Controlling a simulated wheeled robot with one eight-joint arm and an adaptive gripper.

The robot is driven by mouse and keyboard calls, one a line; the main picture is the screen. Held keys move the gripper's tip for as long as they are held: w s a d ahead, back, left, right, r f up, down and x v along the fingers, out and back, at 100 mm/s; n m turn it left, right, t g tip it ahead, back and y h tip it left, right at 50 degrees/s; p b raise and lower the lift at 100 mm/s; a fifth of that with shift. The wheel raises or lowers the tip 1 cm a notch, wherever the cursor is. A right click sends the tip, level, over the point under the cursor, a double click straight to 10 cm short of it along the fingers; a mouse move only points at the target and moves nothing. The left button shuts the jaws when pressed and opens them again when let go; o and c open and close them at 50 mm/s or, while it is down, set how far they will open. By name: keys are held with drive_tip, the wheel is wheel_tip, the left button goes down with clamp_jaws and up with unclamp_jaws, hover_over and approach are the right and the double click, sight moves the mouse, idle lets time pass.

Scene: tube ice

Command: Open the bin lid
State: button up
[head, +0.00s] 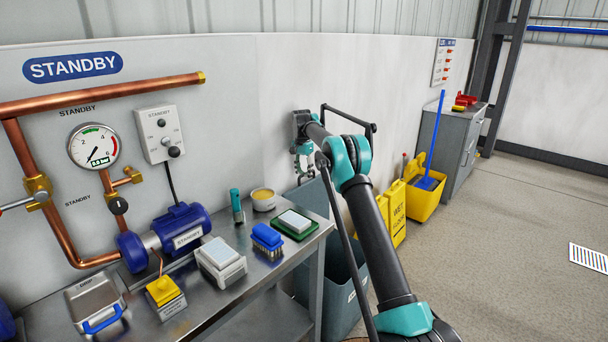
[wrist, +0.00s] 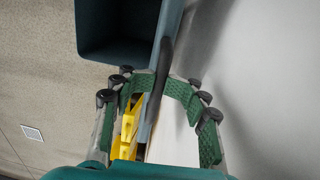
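The bin (head: 345,295) is a dark blue-grey box on the floor beside the bench's right end. Its lid (head: 312,197) stands raised at the back, near the wall. In the wrist view the bin's dark open mouth (wrist: 115,28) shows at the top, and the lid (wrist: 170,30) is seen nearly edge-on, with a dark curved strip along it. My gripper (head: 302,172) is above the raised lid. In the wrist view its green-padded fingers (wrist: 158,95) are spread on both sides of the lid's edge, with gaps; contact is unclear.
The steel bench (head: 262,280) on the left holds brushes, boxes and a blue pump (head: 180,233). A yellow wet-floor sign (head: 396,212) and a yellow mop bucket (head: 424,198) stand behind the bin, before a grey cabinet (head: 452,145).

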drive_tip(key=shift+w+a+r, duration=0.1)
drive_tip(key=shift+a+r, duration=0.05)
drive_tip(key=shift+r, duration=1.7)
drive_tip(key=shift+w+a+r, duration=0.1)
drive_tip(key=shift+r, duration=1.75)
drive_tip(key=shift+s+d+r, duration=0.1)
drive_tip(key=shift+d, duration=0.05)
drive_tip(key=s+d+r+n+t, duration=0.1)
drive_tip(key=s+d+r+n, duration=0.1)
drive_tip(key=s+d, duration=0.65)
drive_tip(key=s+d+r+n+t, duration=0.2)
drive_tip(key=s+d, duration=0.2)
drive_tip(key=s, duration=0.9)
drive_tip(key=s+d+f+n, duration=0.1)
drive_tip(key=s+f, duration=0.4)
drive_tip(key=s, duration=0.7)
drive_tip(key=s+d+f+n+t, duration=0.1)
drive_tip(key=s+d+f, duration=0.2)
drive_tip(key=s, duration=0.9)
drive_tip(key=s+d+f+n, duration=0.2)
drive_tip(key=s+f, duration=0.5)
drive_tip(key=s, duration=0.5)
drive_tip(key=shift+d+t+y, duration=0.3)
drive_tip(key=shift+d+t, duration=0.1)
